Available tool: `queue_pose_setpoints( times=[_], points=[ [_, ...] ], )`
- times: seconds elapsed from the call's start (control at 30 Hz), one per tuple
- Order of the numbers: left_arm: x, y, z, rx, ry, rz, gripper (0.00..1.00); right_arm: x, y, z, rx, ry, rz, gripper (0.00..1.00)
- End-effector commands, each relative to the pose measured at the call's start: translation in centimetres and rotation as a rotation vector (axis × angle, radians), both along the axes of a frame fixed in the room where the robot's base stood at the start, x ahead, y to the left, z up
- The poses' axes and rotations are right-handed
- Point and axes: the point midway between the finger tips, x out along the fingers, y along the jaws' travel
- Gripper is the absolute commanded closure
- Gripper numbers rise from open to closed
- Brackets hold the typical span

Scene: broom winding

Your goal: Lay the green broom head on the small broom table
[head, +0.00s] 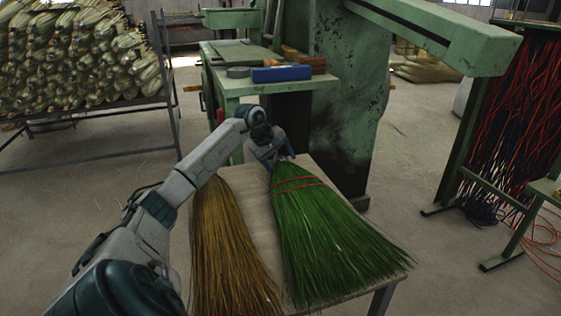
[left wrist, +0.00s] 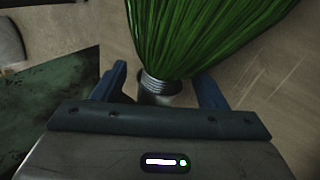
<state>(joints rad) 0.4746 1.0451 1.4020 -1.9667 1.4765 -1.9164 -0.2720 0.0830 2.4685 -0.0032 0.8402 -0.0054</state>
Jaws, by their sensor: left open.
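The green broom head (head: 325,235) lies on the small broom table (head: 258,196), its bristles spread toward the front right and two red bindings near its narrow end. In the left wrist view the green broom head (left wrist: 195,35) shows with its ribbed metal neck and round end between my fingers. My left gripper (head: 280,160) is at the narrow end of the head; in the left wrist view my gripper (left wrist: 162,88) is open, with a finger on each side of the neck. My right gripper is not in view.
A brown broom head (head: 228,250) lies on the same table, left of the green one. A green machine (head: 345,100) stands close behind. A green bench (head: 225,85) carries a blue block (head: 282,73). A rack of broom heads (head: 75,60) is at the left.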

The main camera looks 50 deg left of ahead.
Motion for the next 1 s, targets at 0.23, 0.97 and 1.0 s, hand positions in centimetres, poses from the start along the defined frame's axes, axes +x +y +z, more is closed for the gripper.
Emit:
queue_pose_setpoints(
  times=[0.23,0.97,1.0],
  points=[
    [-1.5,0.5,3.0,0.007,0.003,0.001,0.31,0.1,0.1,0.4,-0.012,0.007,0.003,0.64],
    [-5.7,1.4,10.7,0.000,0.001,0.000,0.31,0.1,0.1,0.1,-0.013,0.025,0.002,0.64],
    [-5.8,1.4,10.7,0.000,0.001,0.000,0.31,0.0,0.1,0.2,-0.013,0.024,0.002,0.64]
  ],
)
